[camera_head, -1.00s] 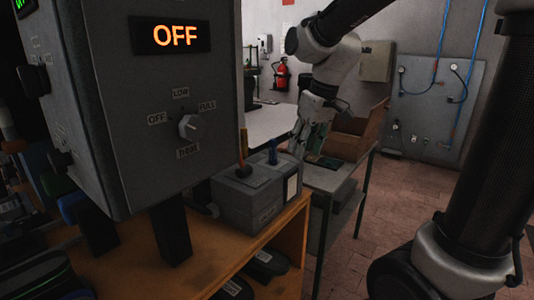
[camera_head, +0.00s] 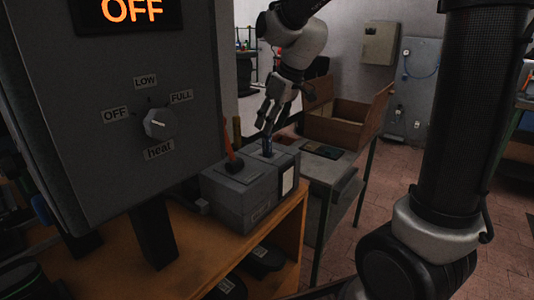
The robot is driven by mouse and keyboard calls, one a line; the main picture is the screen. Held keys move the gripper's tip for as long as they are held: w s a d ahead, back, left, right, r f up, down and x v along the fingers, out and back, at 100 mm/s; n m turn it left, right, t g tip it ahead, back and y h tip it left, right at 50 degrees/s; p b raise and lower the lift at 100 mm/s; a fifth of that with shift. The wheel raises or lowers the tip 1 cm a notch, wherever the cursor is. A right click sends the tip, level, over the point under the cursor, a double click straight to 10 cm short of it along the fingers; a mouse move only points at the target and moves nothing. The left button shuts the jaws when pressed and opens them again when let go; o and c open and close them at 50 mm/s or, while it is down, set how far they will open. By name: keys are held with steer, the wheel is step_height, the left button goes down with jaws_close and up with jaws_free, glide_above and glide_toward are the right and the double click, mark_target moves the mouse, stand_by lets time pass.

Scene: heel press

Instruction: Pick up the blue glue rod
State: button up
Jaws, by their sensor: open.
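The blue glue rod (camera_head: 267,147) stands upright in the top of a grey box (camera_head: 237,196) on the wooden bench. An orange rod (camera_head: 230,146) stands in the same box to its left. My gripper (camera_head: 264,124) hangs from my arm with its fingers pointing down, just above the blue rod's top. The fingers are open and appear empty. Whether a finger touches the rod cannot be told from this view. The rod's lower end is hidden inside the box.
A large grey machine (camera_head: 100,110) with an OFF display and a heat knob (camera_head: 158,123) stands close at left. A side table (camera_head: 345,170) right of the box holds an open cardboard box (camera_head: 342,125) and flat dark pieces. Brick floor is free at right.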

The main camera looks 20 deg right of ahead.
steer(key=x, duration=0.3)
steer(key=shift+a+f, duration=0.15)
steer(key=shift+f, duration=0.2)
steer(key=shift+c, duration=0.2)
jaws_close()
step_height(320, 180, up, 11)
steer(key=shift+r, duration=0.15)
